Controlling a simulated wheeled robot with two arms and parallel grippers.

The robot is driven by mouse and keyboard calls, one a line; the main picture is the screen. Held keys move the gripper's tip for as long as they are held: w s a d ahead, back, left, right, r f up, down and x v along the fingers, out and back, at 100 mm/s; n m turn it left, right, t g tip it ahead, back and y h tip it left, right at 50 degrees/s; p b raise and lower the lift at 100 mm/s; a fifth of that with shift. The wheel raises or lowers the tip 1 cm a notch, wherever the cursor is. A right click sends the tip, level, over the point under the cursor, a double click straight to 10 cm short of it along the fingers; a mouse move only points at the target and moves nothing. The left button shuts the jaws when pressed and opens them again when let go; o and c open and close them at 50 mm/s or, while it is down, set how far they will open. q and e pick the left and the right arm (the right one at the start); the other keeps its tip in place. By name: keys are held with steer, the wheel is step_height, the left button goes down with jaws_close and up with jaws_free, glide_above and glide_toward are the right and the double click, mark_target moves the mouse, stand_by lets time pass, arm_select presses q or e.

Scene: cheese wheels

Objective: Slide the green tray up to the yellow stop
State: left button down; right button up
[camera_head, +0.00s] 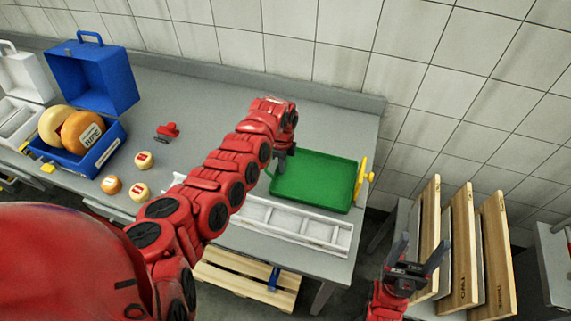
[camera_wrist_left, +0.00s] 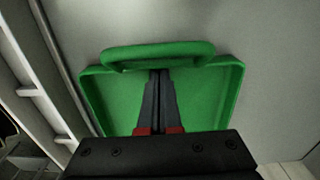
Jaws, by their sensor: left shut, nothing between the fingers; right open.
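The green tray (camera_head: 315,183) lies flat on the grey table near its right end. The yellow stop (camera_head: 361,180) stands at the tray's right edge; I cannot tell whether they touch. My left gripper (camera_head: 280,168) is shut and empty at the tray's left end. In the left wrist view its fingertips (camera_wrist_left: 159,73) are together by the raised handle (camera_wrist_left: 160,52) of the tray (camera_wrist_left: 112,100); contact is unclear. The stop is not seen there. My right gripper (camera_head: 419,250) is open and empty, off the table's right side.
A white divided rack (camera_head: 290,222) lies in front of the tray. Wooden boards (camera_head: 460,250) stand upright at the right, near my right gripper. A blue crate (camera_head: 95,155) with cheese wheels (camera_head: 82,133), small cheeses (camera_head: 142,160) and a red object (camera_head: 167,131) are left. The table behind the tray is clear.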

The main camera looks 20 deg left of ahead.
arm_select(q)
steer(key=shift+a, duration=0.75)
